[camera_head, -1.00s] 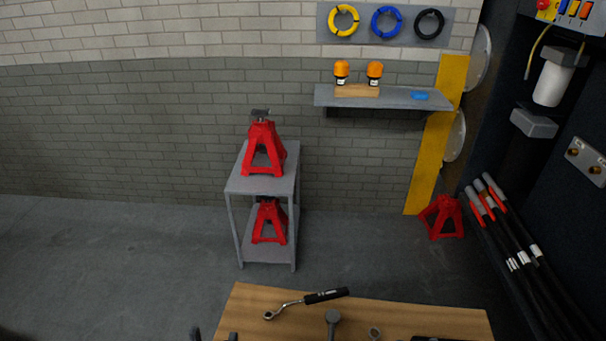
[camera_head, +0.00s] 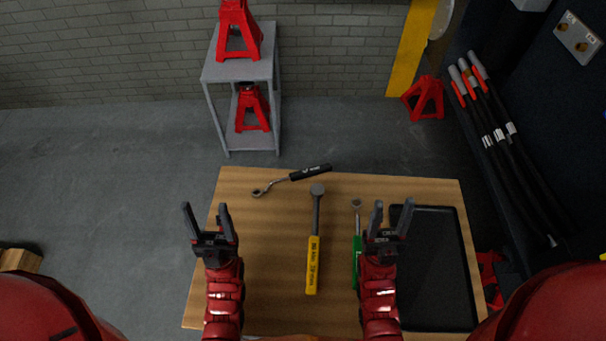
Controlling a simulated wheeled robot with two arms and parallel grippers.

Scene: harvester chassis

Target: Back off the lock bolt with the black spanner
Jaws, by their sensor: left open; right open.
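The black spanner (camera_head: 310,173), with a black handle and a silver ring head at its left end, lies at the far edge of the wooden table (camera_head: 262,240). My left gripper (camera_head: 207,209) is open and empty over the table's left edge, left of and nearer than the spanner. My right gripper (camera_head: 391,208) is open and empty over the right half of the table, beside the green-handled spanner (camera_head: 357,245). The lock bolt cannot be made out in this view.
A yellow-handled tool (camera_head: 313,260) lies mid-table between my grippers. A black tray (camera_head: 438,270) covers the table's right side. A grey shelf stand (camera_head: 240,72) with red jack stands is behind the table. Black hoses (camera_head: 515,150) hang at the right.

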